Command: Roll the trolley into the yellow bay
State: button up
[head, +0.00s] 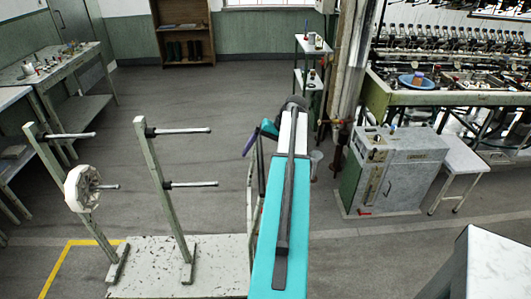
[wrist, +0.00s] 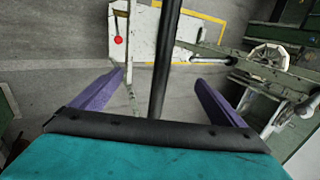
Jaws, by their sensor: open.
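The trolley's pale, chipped deck (head: 175,268) stands low in the head view, with two green posts carrying dark-tipped pegs; a white reel (head: 82,188) hangs on the left post. Yellow floor lines (head: 58,268) mark the bay's corner left of and behind the deck; the rest of the bay is hidden. The wrist view shows the deck (wrist: 144,35) with a red knob (wrist: 118,39) and yellow lines (wrist: 200,14) beyond. My gripper (wrist: 160,78) is open, its purple fingers on either side of a dark bar (wrist: 167,45), apparently the trolley's handle, with gaps visible on both sides.
A grey-green machine cabinet (head: 400,172) and a small white stool (head: 462,158) stand at right, before the reeling bench (head: 450,98). Workbenches (head: 75,70) line the left wall. A pale block (head: 495,265) fills the lower right corner. The middle floor (head: 180,95) is clear.

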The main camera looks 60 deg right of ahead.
jog(key=shift+x, duration=1.1)
grip_shut()
dwell(0.8)
